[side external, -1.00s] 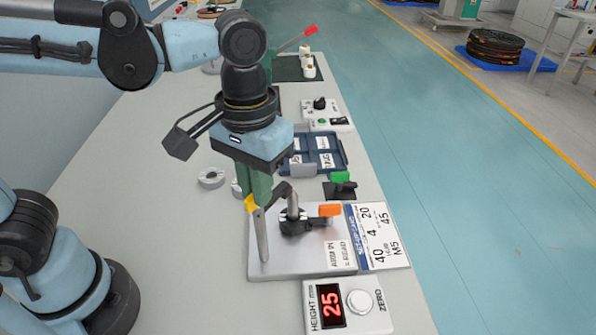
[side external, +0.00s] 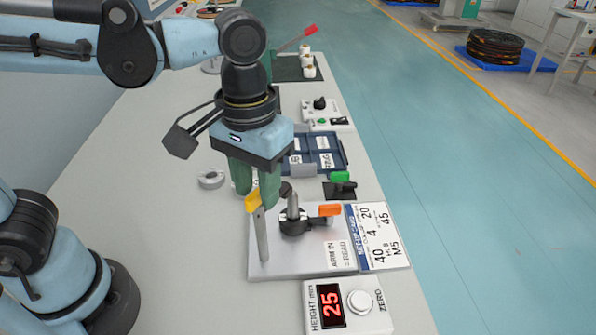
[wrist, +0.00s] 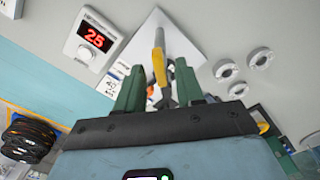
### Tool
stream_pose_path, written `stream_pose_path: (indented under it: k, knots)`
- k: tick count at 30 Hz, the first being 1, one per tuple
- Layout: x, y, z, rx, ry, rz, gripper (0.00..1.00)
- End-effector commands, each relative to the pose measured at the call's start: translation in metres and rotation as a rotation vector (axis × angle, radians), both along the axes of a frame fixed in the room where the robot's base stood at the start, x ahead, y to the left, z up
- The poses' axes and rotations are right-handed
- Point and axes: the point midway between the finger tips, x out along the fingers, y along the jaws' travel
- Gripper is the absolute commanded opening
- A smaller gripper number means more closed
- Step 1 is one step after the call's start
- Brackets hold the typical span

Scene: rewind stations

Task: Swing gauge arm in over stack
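The gauge arm (side external: 252,202), yellow with a dark end, sits atop a grey post on a light base plate (side external: 300,263). Its dark end reaches right, close to the top of a metal spindle (side external: 292,207) with a dark hub below; I cannot tell if it is exactly over it. Any stack there is hard to make out. My gripper (side external: 256,200) is above the post, its green fingers spread. In the wrist view, the gauge arm (wrist: 159,62) lies between the open fingers of my gripper (wrist: 158,75), with gaps at both sides.
A height readout (side external: 331,305) with red digits, 25, and a white button stands in front. An orange lever (side external: 330,210) and a printed card (side external: 376,236) are on the right. Loose pale rings (side external: 211,178) lie left of a blue tray (side external: 322,155). The left tabletop is clear.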

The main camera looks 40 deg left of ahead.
Motion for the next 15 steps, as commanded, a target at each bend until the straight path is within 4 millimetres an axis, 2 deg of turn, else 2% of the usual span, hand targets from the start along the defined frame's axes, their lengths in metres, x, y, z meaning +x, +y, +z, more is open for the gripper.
stream_pose_path:
  k: [5, 15]
  knots:
    - [0.0, 0.0, 0.016, 0.0, 0.0, 0.0, 0.37]
    - [0.0, 0.0, 0.072, 0.0, 0.0, 0.0, 0.37]
